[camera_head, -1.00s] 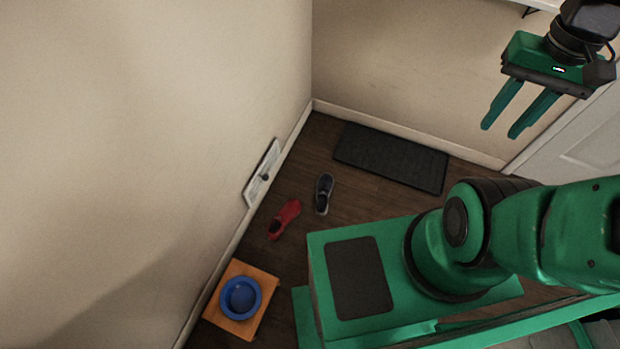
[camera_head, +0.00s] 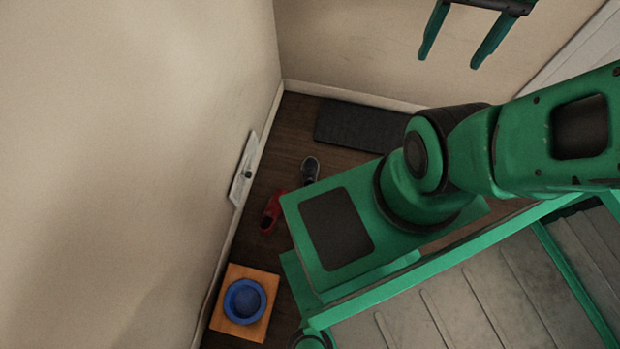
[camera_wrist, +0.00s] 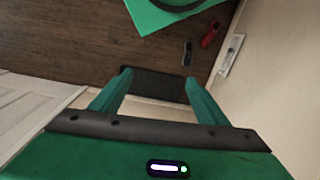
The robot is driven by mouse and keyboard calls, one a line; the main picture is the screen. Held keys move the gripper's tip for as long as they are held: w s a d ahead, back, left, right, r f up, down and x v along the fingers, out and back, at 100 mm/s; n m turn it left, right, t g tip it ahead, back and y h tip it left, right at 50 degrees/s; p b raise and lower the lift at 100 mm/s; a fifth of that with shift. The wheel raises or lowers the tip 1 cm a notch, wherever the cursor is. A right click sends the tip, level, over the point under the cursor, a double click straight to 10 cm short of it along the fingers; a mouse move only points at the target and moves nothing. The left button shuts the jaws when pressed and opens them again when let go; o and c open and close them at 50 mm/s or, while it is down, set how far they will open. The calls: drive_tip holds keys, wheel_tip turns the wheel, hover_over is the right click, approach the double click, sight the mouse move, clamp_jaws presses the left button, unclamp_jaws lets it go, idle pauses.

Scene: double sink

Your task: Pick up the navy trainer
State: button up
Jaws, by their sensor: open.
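The navy trainer (camera_head: 311,169) lies on the dark wood floor in the head view, partly hidden behind my green base. In the wrist view the navy trainer (camera_wrist: 187,53) is small and far off, above and beyond the fingers. My gripper (camera_head: 446,48) is open and empty, raised high at the top right of the head view. In the wrist view my gripper (camera_wrist: 157,78) shows its two green fingers spread apart, with nothing between them but the distant mat and wall. It is well apart from the trainer.
A red shoe (camera_head: 271,212) lies left of the trainer; it also shows in the wrist view (camera_wrist: 210,34). A dark mat (camera_head: 355,125) lies by the back wall. A white panel (camera_head: 243,172) is at the left wall. A blue bowl (camera_head: 244,301) stands on an orange board (camera_head: 222,322).

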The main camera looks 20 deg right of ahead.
drive_tip(key=w+d+f+h, duration=0.1)
drive_tip(key=w+f, duration=0.5)
drive_tip(key=w, duration=0.6)
drive_tip(key=w+f, duration=0.5)
drive_tip(key=w, duration=0.6)
drive_tip(key=w+a+f+n, duration=0.1)
drive_tip(key=w+a+f, duration=0.3)
drive_tip(key=f, duration=0.6)
drive_tip(key=w+a+f, duration=0.2)
drive_tip(key=w+f, duration=0.4)
drive_tip(key=f, duration=0.5)
drive_tip(key=w+a+f+n, duration=0.1)
drive_tip(key=w+a+f, duration=0.3)
drive_tip(key=f, duration=0.6)
drive_tip(key=y, duration=0.1)
hover_over(310, 174)
drive_tip(key=s+a, duration=0.1)
wheel_tip(310, 174, down, 37)
drive_tip(key=f, duration=0.6)
drive_tip(key=s+f, duration=0.1)
drive_tip(key=f, duration=0.3)
drive_tip(key=shift+s, duration=0.1)
drive_tip(key=shift+f, duration=0.6)
